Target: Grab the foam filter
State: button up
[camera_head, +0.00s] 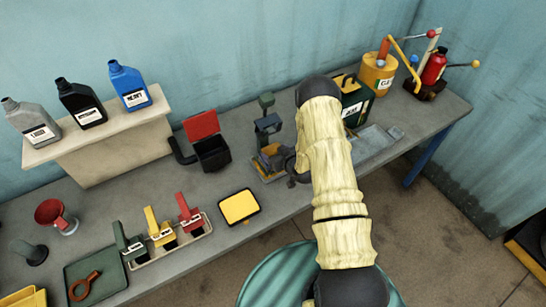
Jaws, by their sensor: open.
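A flat yellow pad with a dark rim (239,206) lies near the bench's front edge; it may be the foam filter, but I cannot tell for sure. My arm bends down over the bench, and my gripper (283,166) is at its end, partly hidden behind the pale sleeve. It is open, right of and beyond the yellow pad and apart from it. It is close beside a small dark blue-grey device (268,127) with a yellow-orange part (270,157) at its base. I cannot tell whether they touch.
Left of the pad stand small green, yellow and red containers (163,236) in a tray. A black bin with a red lid (211,152) is behind. A green can (354,100) and a shallow grey tray (377,146) are right of my arm. Bottles (130,86) stand on a raised shelf.

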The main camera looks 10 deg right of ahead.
jog(key=c, duration=1.4)
jog(key=shift+c, duration=0.2)
jog(key=shift+r, duration=0.15)
jog(key=shift+r+b, duration=0.8)
jog(key=shift+r, duration=0.1)
jog(key=shift+r+b, duration=0.3)
jog(key=shift+r, duration=0.2)
jog(key=s+d+b, duration=0.2)
jog(key=s, duration=0.6)
jog(key=s+d+b, duration=0.2)
jog(key=s+d, duration=0.1)
jog(key=s, duration=0.6)
jog(key=shift+d+r, duration=0.25)
jog(key=shift+d, duration=0.05)
